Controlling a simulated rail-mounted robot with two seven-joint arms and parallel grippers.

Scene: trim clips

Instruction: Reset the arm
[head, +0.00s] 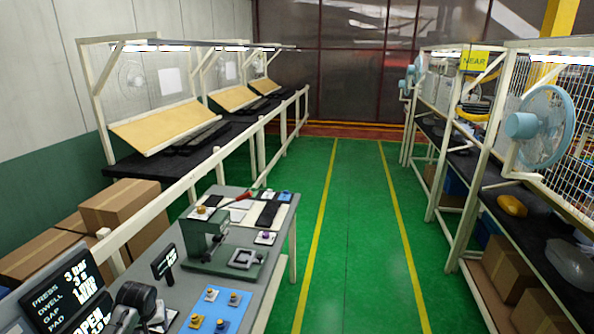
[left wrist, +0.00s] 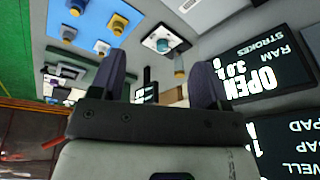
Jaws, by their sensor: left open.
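My left gripper (head: 132,303) is low at the left in the head view, over the grey bench, beside a black display. In the left wrist view its two dark fingers (left wrist: 158,75) stand apart with nothing held between them. A green bench press (head: 207,238) stands farther along the bench, with a red-tipped lever (head: 243,196) at its top. A blue mat (head: 217,312) with several yellow-and-blue clips lies to the right of the gripper; it also shows in the left wrist view (left wrist: 92,22). My right gripper is not in view.
A display with PRESS, DWELL, GAP and PAD lines (head: 65,285) stands at the bench's left edge. A smaller black sign (head: 164,262) stands between gripper and press. Cardboard boxes (head: 125,205) are behind the left rail. The green aisle (head: 355,240) is clear.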

